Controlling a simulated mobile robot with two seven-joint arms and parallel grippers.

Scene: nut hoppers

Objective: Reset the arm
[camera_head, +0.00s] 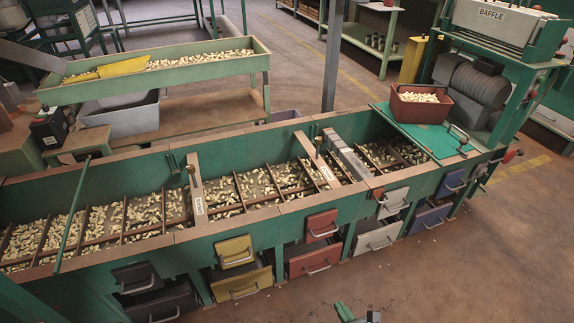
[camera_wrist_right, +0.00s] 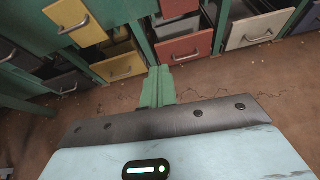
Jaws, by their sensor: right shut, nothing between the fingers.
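My right gripper (camera_head: 344,311) just enters at the bottom edge of the head view, over the floor in front of the hopper bench. In the right wrist view its green fingers (camera_wrist_right: 158,87) are together with nothing between them. They point toward the drawer fronts and are apart from them. Most of the right arm is out of the head view. My left gripper is not in view.
The long green hopper bench (camera_head: 118,256) holds nuts in divided compartments. Below are coloured drawers, including a yellow drawer (camera_head: 236,252) and a red drawer (camera_head: 321,225). A red-brown bin (camera_head: 421,110) of nuts stands on a green board (camera_head: 402,126). The front floor (camera_head: 450,270) is clear.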

